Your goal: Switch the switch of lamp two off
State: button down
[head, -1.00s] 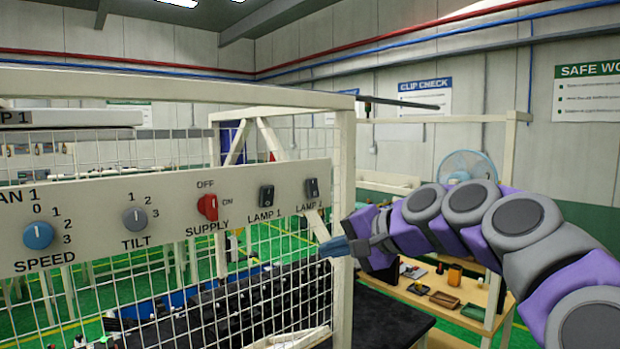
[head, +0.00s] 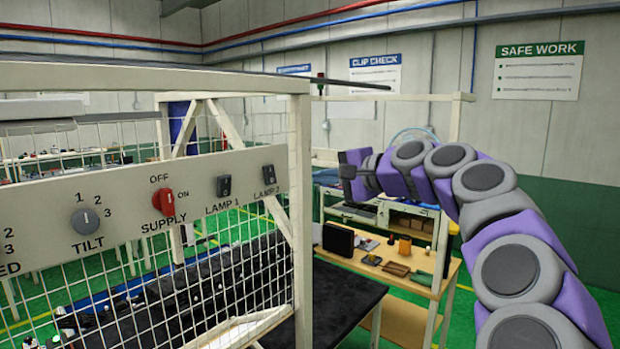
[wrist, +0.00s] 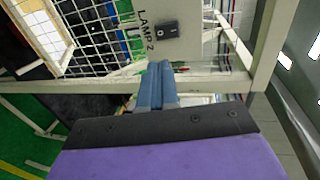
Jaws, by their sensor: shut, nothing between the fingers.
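The lamp two switch (head: 269,175) is a small dark rocker at the right end of the pale panel, above its label. It also shows in the wrist view (wrist: 166,31), just beyond the fingertips and slightly right of them. I cannot tell its rocker position. My gripper (wrist: 160,65) has blue fingers, shut and empty, pointing towards the panel and apart from the switch as far as I can see. In the head view, the arm's end is right of the frame post, about level with the switch; the fingers are not clearly visible there.
The lamp one switch (head: 224,186), red supply knob (head: 164,202) and tilt dial (head: 86,221) are left on the same panel (head: 125,215). A pale post (head: 300,220) stands right of the panel. A wooden table (head: 440,282) with small items lies behind.

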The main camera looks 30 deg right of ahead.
send_near(272, 180)
jog(key=x, duration=0.2)
jog(key=p+x, duration=0.1)
jog(key=x, duration=0.1)
jog(key=d+x, duration=0.1)
jog(key=x, duration=0.1)
jog(key=shift+w+a+f+p, duration=0.1)
jog(key=shift+w+a+p, duration=0.05)
jog(key=shift+w+p, duration=0.2)
jog(key=shift+w+a, duration=0.15)
jog(key=shift+a, duration=0.55)
jog(key=t+b, duration=0.1)
jog(key=b, duration=0.2)
jog(key=shift+w+f, duration=0.1)
jog(key=shift+f, duration=0.3)
jog(key=t+b, duration=0.1)
jog(key=b, duration=0.1)
jog(key=t+y+b, duration=0.1)
jog(key=b, duration=0.2)
jog(key=shift+w+f, duration=0.1)
jog(key=shift+f, duration=0.15)
jog(key=shift+r+p, duration=0.3)
jog(key=shift+p, duration=0.05)
